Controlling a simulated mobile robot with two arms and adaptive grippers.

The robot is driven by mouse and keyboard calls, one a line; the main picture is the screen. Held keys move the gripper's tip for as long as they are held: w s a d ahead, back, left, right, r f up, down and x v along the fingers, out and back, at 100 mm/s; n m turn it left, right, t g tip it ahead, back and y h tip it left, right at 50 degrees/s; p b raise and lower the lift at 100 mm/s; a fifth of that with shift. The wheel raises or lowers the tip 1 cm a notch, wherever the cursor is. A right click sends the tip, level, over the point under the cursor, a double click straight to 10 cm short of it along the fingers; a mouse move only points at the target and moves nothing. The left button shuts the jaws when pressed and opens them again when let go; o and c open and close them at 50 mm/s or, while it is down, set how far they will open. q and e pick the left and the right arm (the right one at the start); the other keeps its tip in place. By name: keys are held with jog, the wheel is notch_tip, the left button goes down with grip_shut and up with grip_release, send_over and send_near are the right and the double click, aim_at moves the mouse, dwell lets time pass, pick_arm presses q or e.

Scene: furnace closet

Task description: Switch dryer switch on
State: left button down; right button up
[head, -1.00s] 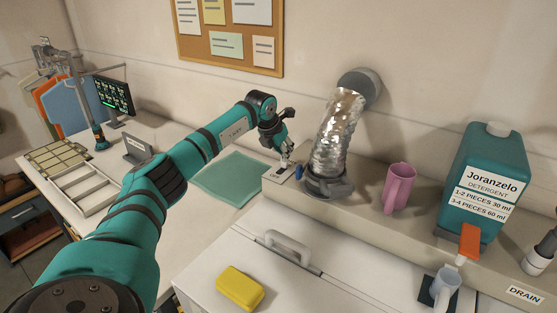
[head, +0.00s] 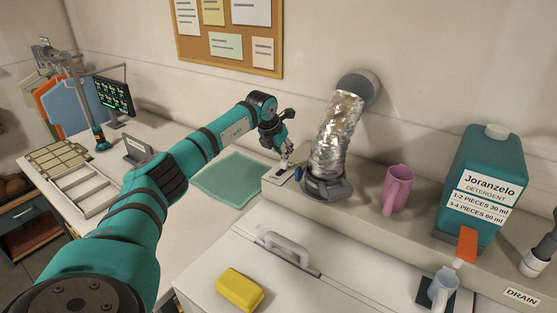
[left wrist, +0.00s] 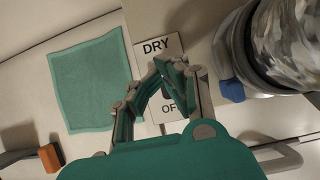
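The dryer switch plate (head: 277,174) is a small pale panel on the ledge, left of the foil duct. In the left wrist view the plate (left wrist: 156,47) reads "DRY" at the top and "OF…" lower down, with the rest covered. My left gripper (head: 285,163) is right at the plate in the head view. My right gripper is not in view.
The foil duct (head: 337,135) with a blue clamp (head: 299,173) stands close right of the plate. A pink cup (head: 396,190) and a detergent jug (head: 487,185) are farther right. A teal cloth (head: 227,182) lies left; a yellow sponge (head: 239,290) sits in front.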

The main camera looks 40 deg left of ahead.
aim_at(282, 169)
pick_arm(q)
notch_tip(282, 169, up, 6)
jog(key=p, duration=0.3)
jog(key=shift+w+a+p, duration=0.15)
jog(key=shift+p, duration=0.25)
jog(key=shift+r, duration=0.1)
